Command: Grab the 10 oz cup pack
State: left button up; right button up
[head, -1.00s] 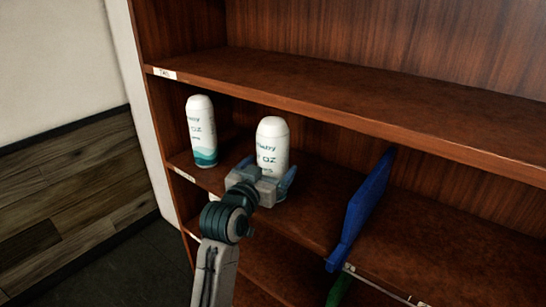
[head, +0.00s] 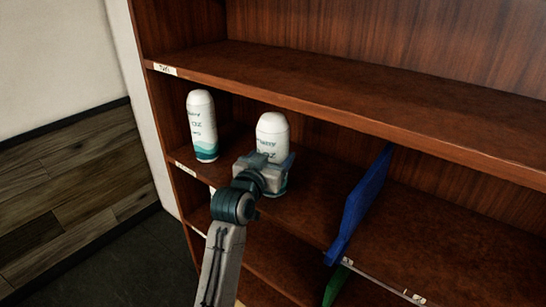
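Two white, round-topped cup packs with teal lettering stand upright on the middle shelf. The left cup pack (head: 202,125) has a teal wave at its base and stands clear of my arm. The right cup pack (head: 271,132) has my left gripper (head: 266,166) directly in front of it. The gripper hides much of its lower half, and a bit of its teal base shows below. The fingers reach toward its sides; whether they press on it cannot be told. The size printing on both packs is too blurred to read. My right gripper is out of view.
A blue upright panel (head: 358,205) stands to the right on the same shelf, with a green piece (head: 336,286) below it. The upper shelf (head: 350,98) runs just above the packs. The shelf between the right pack and the blue panel is clear.

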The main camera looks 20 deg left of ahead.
pick_arm(q)
jog(key=shift+r, duration=0.15)
jog(key=shift+r+b, duration=0.5)
jog(key=shift+r, duration=0.1)
jog(key=shift+r+b, duration=0.5)
jog(key=shift+r, duration=0.45)
jog(key=p, duration=0.8)
send_near(273, 144)
jog(key=s+a, duration=0.1)
jog(key=a, duration=0.5)
jog(key=shift+f, duration=0.5)
